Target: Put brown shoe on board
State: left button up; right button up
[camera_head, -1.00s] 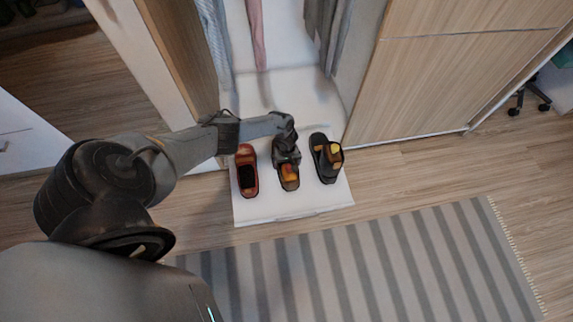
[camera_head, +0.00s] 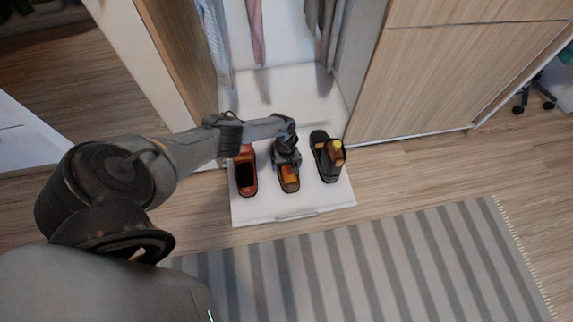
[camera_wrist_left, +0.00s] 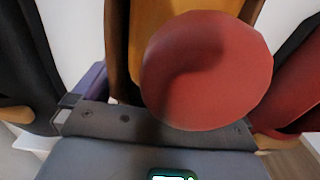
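Three shoes stand in a row on a white board (camera_head: 268,208). The left one is a red shoe (camera_head: 246,178) with a dark inside. The middle one, which looks brown, is a dark and orange-brown shoe (camera_head: 289,182); its far end is hidden under my left gripper (camera_head: 286,158). The right one is a black shoe (camera_head: 325,165) with a yellow and orange part. In the left wrist view the brown shoe's orange surface (camera_wrist_left: 150,25) is close ahead, partly behind a round red piece (camera_wrist_left: 205,75). The fingertips are hidden, so their opening does not show. My right gripper is not seen.
The board sits at the mouth of an open wardrobe with clothes (camera_head: 258,35) hanging above. A wooden wardrobe panel (camera_head: 440,75) stands to the right. A grey striped rug (camera_head: 370,255) lies in front, with bare wooden floor around it.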

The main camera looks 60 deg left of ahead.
pick_arm(q)
jog(key=shift+s+r, duration=0.1)
jog(key=shift+r, duration=0.05)
